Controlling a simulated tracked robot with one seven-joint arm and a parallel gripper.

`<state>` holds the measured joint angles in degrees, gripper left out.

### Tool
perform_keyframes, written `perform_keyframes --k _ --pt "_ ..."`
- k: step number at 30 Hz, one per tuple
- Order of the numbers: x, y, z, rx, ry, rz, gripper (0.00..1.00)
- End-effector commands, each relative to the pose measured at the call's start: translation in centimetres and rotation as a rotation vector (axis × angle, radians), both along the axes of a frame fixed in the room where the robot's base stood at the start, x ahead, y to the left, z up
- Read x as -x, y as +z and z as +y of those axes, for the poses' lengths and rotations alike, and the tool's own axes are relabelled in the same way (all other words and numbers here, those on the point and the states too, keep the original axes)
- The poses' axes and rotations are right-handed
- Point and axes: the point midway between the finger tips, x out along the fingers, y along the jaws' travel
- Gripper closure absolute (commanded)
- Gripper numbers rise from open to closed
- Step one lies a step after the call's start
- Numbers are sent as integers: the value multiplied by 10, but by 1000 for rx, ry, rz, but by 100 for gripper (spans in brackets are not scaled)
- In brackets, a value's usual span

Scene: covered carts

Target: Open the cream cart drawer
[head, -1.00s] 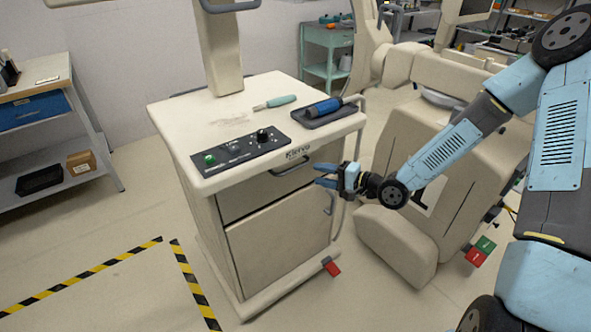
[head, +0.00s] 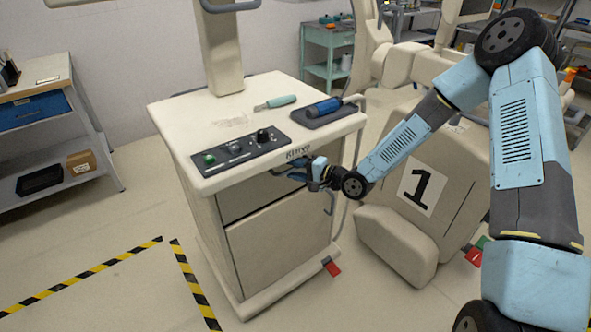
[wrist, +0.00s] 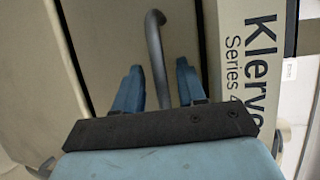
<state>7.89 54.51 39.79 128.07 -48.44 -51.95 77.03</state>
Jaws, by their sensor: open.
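The cream cart (head: 180,120) stands in the middle of the head view. Its drawer (head: 240,197) is below the top edge and looks shut. My gripper (head: 290,170) is at the drawer's front, by the handle, and hides most of it in the head view. In the wrist view, the dark curved drawer handle (wrist: 156,60) runs between the two blue fingers of my gripper (wrist: 158,85). The fingers are open, with a gap on both sides of the handle. The cart's lower door (head: 280,245) is closed.
A cream machine marked 1 (head: 395,240) stands close on the right. The floor in front is clear, with striped tape (head: 190,275).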

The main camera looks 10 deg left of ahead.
Motion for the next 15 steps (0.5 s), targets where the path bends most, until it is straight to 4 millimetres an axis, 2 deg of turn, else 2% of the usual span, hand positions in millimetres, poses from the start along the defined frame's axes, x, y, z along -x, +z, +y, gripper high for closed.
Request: perform_keyframes --k 4,15 --pt "0 0 0 0 0 0 61" --pt "0 0 0 1 0 1 96"
